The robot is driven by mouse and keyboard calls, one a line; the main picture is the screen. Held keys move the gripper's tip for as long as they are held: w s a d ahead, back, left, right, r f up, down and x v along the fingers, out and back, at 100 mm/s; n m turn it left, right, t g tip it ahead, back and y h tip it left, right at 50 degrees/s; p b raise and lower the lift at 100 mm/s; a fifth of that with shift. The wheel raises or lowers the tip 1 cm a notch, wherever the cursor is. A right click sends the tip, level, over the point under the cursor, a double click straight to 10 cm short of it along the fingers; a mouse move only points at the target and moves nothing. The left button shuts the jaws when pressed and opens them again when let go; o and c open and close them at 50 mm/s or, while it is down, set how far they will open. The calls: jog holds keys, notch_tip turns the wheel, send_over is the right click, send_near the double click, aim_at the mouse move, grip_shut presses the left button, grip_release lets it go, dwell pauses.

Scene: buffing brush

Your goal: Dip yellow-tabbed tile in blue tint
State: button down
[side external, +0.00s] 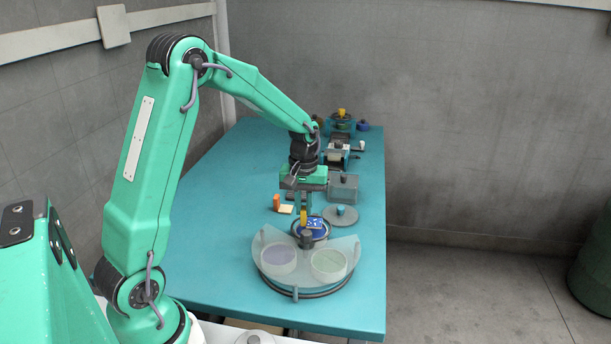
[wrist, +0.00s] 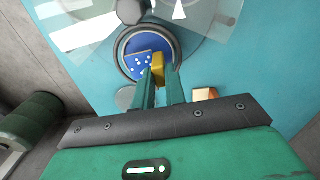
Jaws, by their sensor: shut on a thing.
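My gripper (side external: 303,205) points down and is shut on the yellow tab (side external: 303,216) of a tile. The tile (side external: 315,222) has a blue face with white dots. It is at the round dish of blue tint (side external: 320,236), over or in it; I cannot tell how deep. In the wrist view my gripper (wrist: 160,88) has the yellow tab (wrist: 158,68) at its fingertips. The dotted tile (wrist: 141,65) shows against the blue dish (wrist: 150,41) and its dark rim. The tile's underside is hidden.
A frosted cover (side external: 306,258) with a dark knob spans a round stand in front, over a purple dish (side external: 279,261) and a green dish (side external: 329,263). A grey disc with a blue knob (side external: 341,211), a grey box (side external: 343,187) and an orange-tabbed piece (side external: 276,203) stand nearby.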

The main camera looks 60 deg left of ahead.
jog(key=shift+r, duration=0.1)
jog(key=shift+r, duration=1.9)
jog(key=shift+w, duration=0.15)
